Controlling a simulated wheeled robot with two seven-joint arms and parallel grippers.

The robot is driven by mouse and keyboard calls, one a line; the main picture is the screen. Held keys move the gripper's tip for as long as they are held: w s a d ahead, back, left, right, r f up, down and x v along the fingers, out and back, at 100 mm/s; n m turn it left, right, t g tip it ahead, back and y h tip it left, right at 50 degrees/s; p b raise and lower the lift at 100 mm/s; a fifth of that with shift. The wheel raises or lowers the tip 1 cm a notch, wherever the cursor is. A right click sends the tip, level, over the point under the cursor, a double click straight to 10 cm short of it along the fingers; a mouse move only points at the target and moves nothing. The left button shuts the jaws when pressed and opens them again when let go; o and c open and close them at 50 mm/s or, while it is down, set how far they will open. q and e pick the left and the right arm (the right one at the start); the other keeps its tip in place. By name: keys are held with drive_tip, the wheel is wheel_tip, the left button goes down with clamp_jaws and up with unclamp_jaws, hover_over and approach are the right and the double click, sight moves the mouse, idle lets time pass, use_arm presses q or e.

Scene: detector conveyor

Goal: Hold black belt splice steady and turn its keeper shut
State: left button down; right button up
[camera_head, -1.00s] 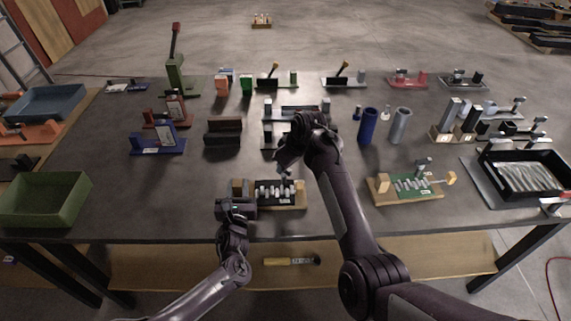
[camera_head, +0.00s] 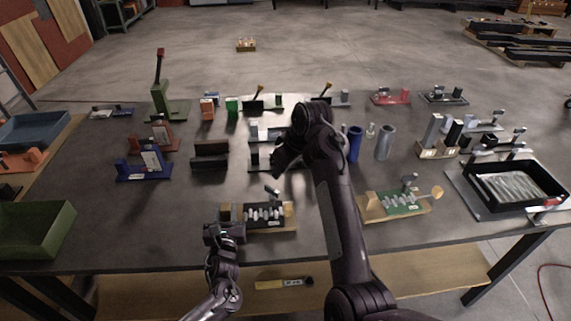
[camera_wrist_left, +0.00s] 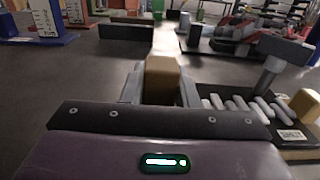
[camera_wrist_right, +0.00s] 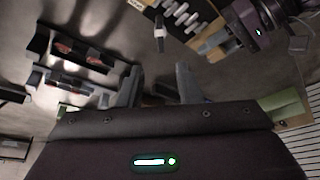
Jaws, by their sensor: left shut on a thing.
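The black belt splice (camera_head: 265,215) sits on a wooden base near the table's front edge, with pale rollers across its black plate. Its grey keeper (camera_head: 271,191) stands up tilted at the back; it also shows in the left wrist view (camera_wrist_left: 270,68) and the right wrist view (camera_wrist_right: 159,32). My left gripper (camera_head: 228,217) is shut on the wooden block (camera_wrist_left: 162,80) at the splice's left end. My right gripper (camera_wrist_right: 157,85) is open and empty, above the table behind the splice, apart from the keeper.
A green belt splice (camera_head: 400,203) with its own keeper stands to the right. Blue (camera_head: 354,145) and grey (camera_head: 385,142) cylinders stand behind it. A dark brown block (camera_head: 210,155) is back left, a green bin (camera_head: 35,232) far left, a black tray (camera_head: 555,182) far right.

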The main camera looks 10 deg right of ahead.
drive_tip(key=shift+s+d+r, duration=0.15)
drive_tip(key=shift+s+r, duration=0.1)
drive_tip(key=shift+r, duration=0.35)
drive_tip(key=w+d+r+n+t+h, duration=0.3)
drive_tip(key=w+d+r+n+t, duration=0.2)
drive_tip(key=w+r+n+t, duration=0.65)
drive_tip(key=n+g+y, duration=0.5)
drive_tip(key=n+y, duration=0.4)
drive_tip(key=n, duration=1.6)
approach(274, 190)
drive_tip(key=shift+m, duration=0.25)
drive_tip(key=x, duration=0.9)
drive_tip(key=shift+w+a, duration=0.15)
drive_tip(key=shift+c, duration=0.4)
